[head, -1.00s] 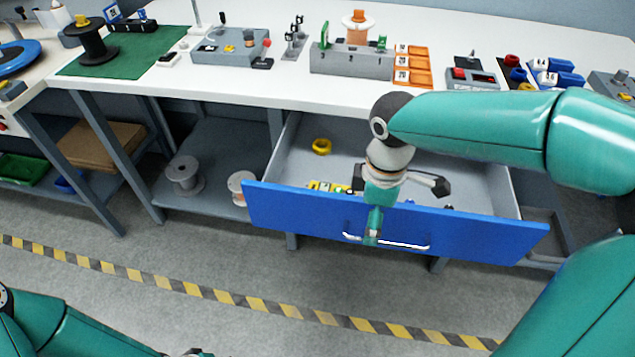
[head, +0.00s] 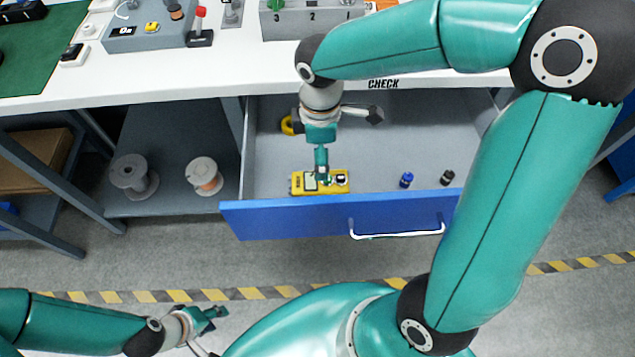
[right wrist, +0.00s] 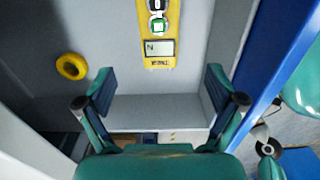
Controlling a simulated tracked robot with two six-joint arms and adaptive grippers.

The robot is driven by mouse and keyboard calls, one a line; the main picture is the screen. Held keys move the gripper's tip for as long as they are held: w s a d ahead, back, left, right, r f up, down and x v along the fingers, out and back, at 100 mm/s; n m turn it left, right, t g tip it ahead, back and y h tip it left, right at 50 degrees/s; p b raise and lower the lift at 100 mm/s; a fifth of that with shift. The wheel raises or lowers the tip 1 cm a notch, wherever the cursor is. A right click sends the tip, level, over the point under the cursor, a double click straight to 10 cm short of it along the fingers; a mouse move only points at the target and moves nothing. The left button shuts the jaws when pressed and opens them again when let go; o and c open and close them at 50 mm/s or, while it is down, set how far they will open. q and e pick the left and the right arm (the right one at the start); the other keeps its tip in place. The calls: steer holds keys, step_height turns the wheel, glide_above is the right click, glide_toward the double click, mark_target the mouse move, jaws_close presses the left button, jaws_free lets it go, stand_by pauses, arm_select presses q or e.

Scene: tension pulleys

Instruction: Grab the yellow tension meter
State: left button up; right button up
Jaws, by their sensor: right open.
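The yellow tension meter (head: 335,187) lies in the open drawer, near the drawer's front panel. In the right wrist view the yellow tension meter (right wrist: 149,55) shows a small display and a green part, beyond the fingertips. My right gripper (head: 322,178) reaches down over the meter and hides part of it. In the right wrist view my right gripper (right wrist: 160,90) has its fingers wide apart with nothing between them. My left gripper (head: 216,314) is low at the left, over the floor, away from the drawer; its finger gap is not clear.
The blue drawer front (head: 285,222) has a white handle (head: 397,234). Inside lie a yellow ring (head: 288,125), a blue piece (head: 406,180) and a black piece (head: 447,177). The white tabletop (head: 200,72) overhangs the drawer. Spools (head: 133,177) stand on the shelf at left.

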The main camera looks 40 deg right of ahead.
mark_target(320, 184)
step_height(320, 184, down, 12)
steer(key=shift+r+b, duration=0.25)
steer(key=shift+b, duration=0.6)
steer(key=shift+c, duration=0.4)
steer(key=c, duration=1.5)
steer(key=shift+r, duration=0.1)
